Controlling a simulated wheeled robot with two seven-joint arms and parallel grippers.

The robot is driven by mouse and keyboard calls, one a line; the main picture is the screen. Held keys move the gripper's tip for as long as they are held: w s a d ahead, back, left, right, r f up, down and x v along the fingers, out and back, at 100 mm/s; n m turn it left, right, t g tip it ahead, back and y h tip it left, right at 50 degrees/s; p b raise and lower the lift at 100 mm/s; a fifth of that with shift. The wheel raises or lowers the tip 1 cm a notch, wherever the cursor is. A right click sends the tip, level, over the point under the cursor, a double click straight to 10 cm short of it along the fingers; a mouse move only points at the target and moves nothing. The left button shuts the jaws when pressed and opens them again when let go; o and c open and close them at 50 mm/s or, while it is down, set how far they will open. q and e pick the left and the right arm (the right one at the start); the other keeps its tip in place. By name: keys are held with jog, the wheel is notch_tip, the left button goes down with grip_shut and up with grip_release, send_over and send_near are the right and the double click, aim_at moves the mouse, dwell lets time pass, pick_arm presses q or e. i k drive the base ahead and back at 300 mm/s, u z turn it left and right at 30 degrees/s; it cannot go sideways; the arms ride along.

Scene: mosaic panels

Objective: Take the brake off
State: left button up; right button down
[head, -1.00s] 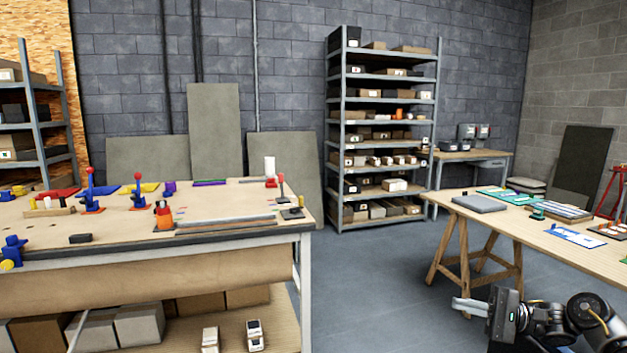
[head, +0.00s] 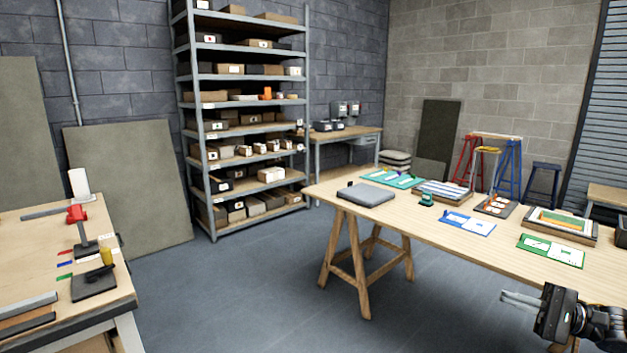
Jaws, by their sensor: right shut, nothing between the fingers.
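No part that I can surely call the brake shows in the head view. On the workbench at the left, a red-topped upright fixture (head: 77,213) stands on a dark base, and a dark block with a yellow knob (head: 106,256) sits nearer. On the wooden trestle table lie a blue and white panel (head: 468,223), a green panel (head: 551,251) and a teal board (head: 392,179). A small green device (head: 427,199) sits among them. My right gripper (head: 506,298) is shut and empty at the lower right, in front of the trestle table. My left gripper is out of view.
A grey slab (head: 365,194) lies at the trestle table's left end. A tall shelf of boxes (head: 246,73) stands against the back wall. Open grey floor (head: 235,285) lies between workbench and trestle table.

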aim_at(77, 213)
jog(key=u, duration=0.15)
jog(key=i, duration=1.15)
jog(key=u, duration=1.5)
jog(key=i, duration=0.9)
jog(key=u, duration=1)
